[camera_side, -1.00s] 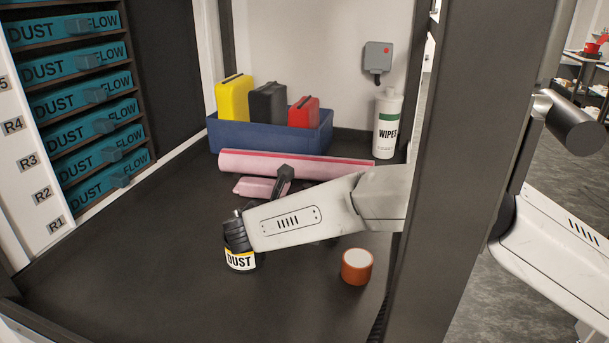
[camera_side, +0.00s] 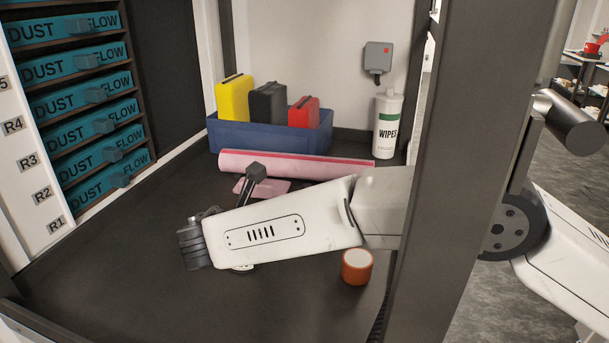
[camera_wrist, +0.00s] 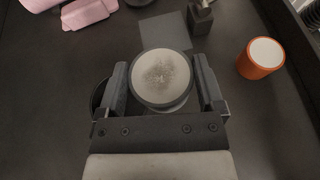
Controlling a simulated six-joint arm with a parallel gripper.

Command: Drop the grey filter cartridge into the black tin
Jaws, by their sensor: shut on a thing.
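In the wrist view my gripper (camera_wrist: 162,75) is shut on the grey filter cartridge (camera_wrist: 163,78). The cartridge is round, with a grey rim and a pale, dust-speckled face, and sits between the two fingers. The black tin with a yellow DUST label is nearly all covered by that link. Only a pale sliver of the tin's label (camera_side: 243,268) shows under the link's lower edge. A dark curved edge shows beside the left finger in the wrist view; I cannot tell what it is.
An orange cartridge (camera_side: 357,267) with a pale top stands front right. A pink roll (camera_side: 295,164) and pink cloth lie behind my arm. Farther back are a blue bin (camera_side: 262,141) and a wipes bottle (camera_side: 387,125). Bare bench lies at front left.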

